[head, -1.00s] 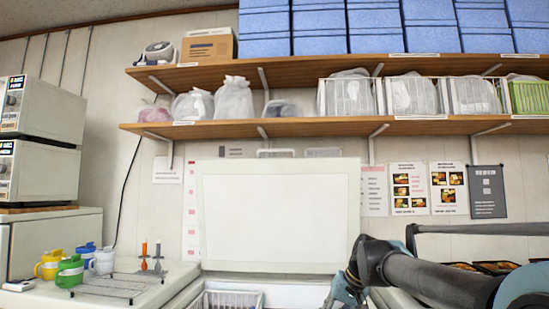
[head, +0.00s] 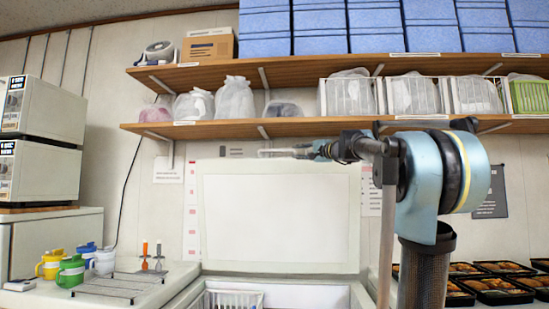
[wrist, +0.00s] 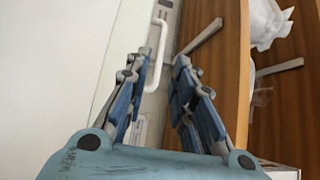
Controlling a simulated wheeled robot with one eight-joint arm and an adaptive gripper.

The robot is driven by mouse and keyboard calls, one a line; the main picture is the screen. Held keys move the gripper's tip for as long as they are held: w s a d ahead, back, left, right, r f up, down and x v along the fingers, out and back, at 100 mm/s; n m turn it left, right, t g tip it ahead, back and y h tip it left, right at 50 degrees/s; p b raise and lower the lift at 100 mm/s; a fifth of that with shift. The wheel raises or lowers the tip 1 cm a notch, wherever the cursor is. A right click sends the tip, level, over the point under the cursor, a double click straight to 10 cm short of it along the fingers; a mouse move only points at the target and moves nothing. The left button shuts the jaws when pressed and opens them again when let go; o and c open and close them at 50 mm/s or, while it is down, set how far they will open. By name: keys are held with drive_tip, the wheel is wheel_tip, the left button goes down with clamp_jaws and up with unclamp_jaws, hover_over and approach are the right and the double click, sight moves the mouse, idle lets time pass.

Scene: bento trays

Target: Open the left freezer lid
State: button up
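The left freezer lid (head: 280,215) is a large white panel standing upright, open, against the back wall in the head view. Its white face also fills the left of the wrist view (wrist: 50,60). Its white handle (wrist: 155,50) is at the lid's top edge, and in the head view the handle (head: 275,153) is partly hidden by my gripper. My gripper (head: 312,150) is at the lid's top edge, at the handle's right end. In the wrist view my gripper (wrist: 162,58) has its two blue fingers apart, with the handle just beyond the tips. I cannot tell whether they touch it.
A wooden shelf (head: 225,129) with bags and baskets runs just above the lid's top edge. The freezer opening below shows a white wire basket (head: 230,299). Cups and a wire rack (head: 110,287) stand at left. Several black food trays (head: 500,287) lie at right.

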drive_tip(key=x, duration=1.7)
drive_tip(key=shift+s+f, duration=0.1)
clamp_jaws()
unclamp_jaws()
drive_tip(key=shift+s, duration=0.1)
drive_tip(key=v, duration=1.1)
drive_tip(key=shift+s+d, duration=0.2)
drive_tip(key=shift+d, duration=0.2)
drive_tip(key=shift+f, duration=0.1)
